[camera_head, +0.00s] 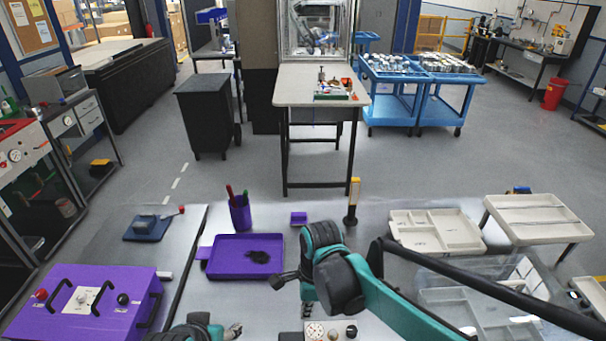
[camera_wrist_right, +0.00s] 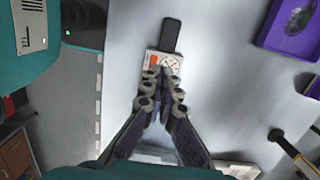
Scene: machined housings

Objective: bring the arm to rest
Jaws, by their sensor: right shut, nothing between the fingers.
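My right arm comes in from the lower right in the head view, and its gripper (camera_head: 308,307) points down over the table, partly hidden by the wrist. In the right wrist view the two fingers of this gripper (camera_wrist_right: 164,82) meet at the tips, shut with nothing between them. Beyond the tips is a small pale block with a round dial (camera_wrist_right: 170,63); the fingertips cover part of it. A bit of my left gripper (camera_head: 232,331) shows at the bottom edge; most of it is cut off, and I cannot tell its opening.
A purple tray (camera_head: 217,264) with a dark patch lies left of the right arm. A yellow-topped black post (camera_head: 352,204) stands behind the arm. A purple box with handles (camera_head: 130,310) is at left. Pale divided trays (camera_head: 435,247) and a clear bin (camera_head: 525,270) are at right.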

